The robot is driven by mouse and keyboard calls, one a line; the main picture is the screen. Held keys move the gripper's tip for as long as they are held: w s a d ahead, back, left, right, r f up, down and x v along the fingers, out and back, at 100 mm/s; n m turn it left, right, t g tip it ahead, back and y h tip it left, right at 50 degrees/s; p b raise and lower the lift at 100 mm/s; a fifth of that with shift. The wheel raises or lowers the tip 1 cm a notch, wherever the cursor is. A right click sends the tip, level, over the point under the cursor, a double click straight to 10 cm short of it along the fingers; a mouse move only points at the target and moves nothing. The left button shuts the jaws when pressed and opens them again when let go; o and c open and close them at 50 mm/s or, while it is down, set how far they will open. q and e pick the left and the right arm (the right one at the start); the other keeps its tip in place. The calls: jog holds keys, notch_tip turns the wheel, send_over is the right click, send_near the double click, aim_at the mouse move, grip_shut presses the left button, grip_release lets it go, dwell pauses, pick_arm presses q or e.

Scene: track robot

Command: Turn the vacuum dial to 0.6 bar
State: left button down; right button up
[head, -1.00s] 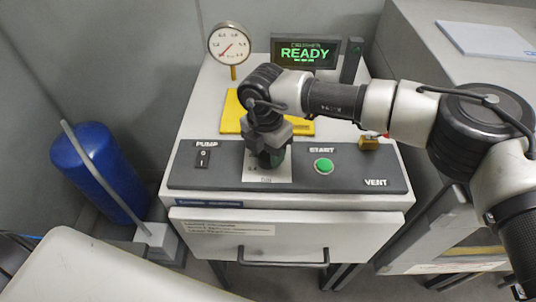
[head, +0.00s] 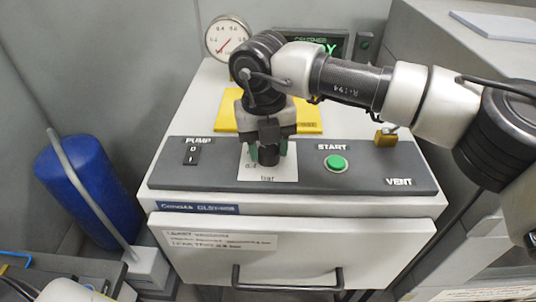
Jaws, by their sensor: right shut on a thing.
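The vacuum dial is a dark knob (head: 268,156) on a white scale plate (head: 284,172) in the console's front panel. The plate shows "0.4" at its left and "bar" at its lower edge. My right gripper (head: 268,152) comes down from above and is shut on the knob, a fingertip on each side. The gripper and wrist hide the top of the plate, so I cannot read the dial's setting. A round gauge (head: 224,40) at the back has a red needle pointing to the lower left. My left gripper is not in view.
The panel also carries a PUMP switch (head: 191,154), a green START button (head: 336,162) and a VENT label (head: 398,182). A brass padlock (head: 386,138) sits behind it. A yellow sheet (head: 308,118) lies behind the panel. A blue cylinder (head: 85,185) stands left.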

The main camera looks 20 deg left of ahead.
aim_at(264, 148)
jog(key=shift+n+b, duration=0.35)
jog(key=shift+n, duration=0.15)
jog(key=o, duration=0.9)
jog(key=r, duration=0.3)
jog(key=r+b, duration=0.1)
jog(key=r, duration=0.7)
jog(key=shift+s+a, duration=0.2)
jog(key=shift+a, duration=0.05)
